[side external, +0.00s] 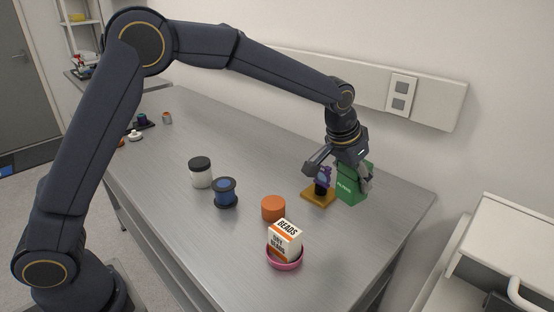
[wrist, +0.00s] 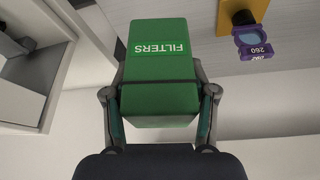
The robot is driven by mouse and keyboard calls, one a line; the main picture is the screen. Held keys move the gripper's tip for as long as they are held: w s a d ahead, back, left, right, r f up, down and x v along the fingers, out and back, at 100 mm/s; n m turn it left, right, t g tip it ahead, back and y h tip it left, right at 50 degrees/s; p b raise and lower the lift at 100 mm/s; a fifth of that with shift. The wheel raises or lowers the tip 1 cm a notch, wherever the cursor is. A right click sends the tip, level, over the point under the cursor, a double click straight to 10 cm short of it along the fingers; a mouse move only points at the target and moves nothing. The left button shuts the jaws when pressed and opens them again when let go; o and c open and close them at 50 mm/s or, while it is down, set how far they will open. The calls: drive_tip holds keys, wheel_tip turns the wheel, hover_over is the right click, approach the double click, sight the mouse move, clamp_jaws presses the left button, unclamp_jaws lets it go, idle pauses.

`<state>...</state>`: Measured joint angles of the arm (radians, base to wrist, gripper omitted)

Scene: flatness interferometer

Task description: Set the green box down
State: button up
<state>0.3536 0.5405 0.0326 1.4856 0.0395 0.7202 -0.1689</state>
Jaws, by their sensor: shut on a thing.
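The green box (side external: 352,188) is marked FILTERS and sits between the fingers of my gripper (side external: 342,168), near the right end of the bench. In the wrist view the green box (wrist: 158,62) fills the middle, with one finger of my gripper (wrist: 160,92) against each side. The gripper is shut on it. In the side view the box looks upright, its lower edge at or just above the bench top (side external: 375,235); I cannot tell if it touches.
A purple device on a yellow base (side external: 318,196) stands just left of the box. Bare bench lies in front.

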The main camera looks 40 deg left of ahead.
drive_tip(key=s+a, duration=0.1)
drive_tip(key=s, duration=0.4)
drive_tip(key=s+a+n, duration=0.1)
drive_tip(key=s, duration=0.4)
drive_tip(key=s+a+n+y, duration=0.1)
drive_tip(key=s, duration=0.5)
drive_tip(key=shift+a, duration=0.2)
drive_tip(key=w+d+f, duration=0.1)
drive_tip(key=w+f, duration=0.2)
drive_tip(key=w, duration=0.1)
drive_tip(key=w+d+f, duration=0.2)
drive_tip(key=w+f, duration=0.1)
drive_tip(key=w, duration=0.1)
drive_tip(key=w+d+f, duration=0.2)
drive_tip(key=w+f, duration=0.1)
drive_tip(key=w, duration=0.2)
drive_tip(key=shift+f, duration=1.85)
drive_tip(key=shift+f, duration=0.15)
drive_tip(key=o, duration=1.3)
drive_tip(key=shift+c, duration=0.2)
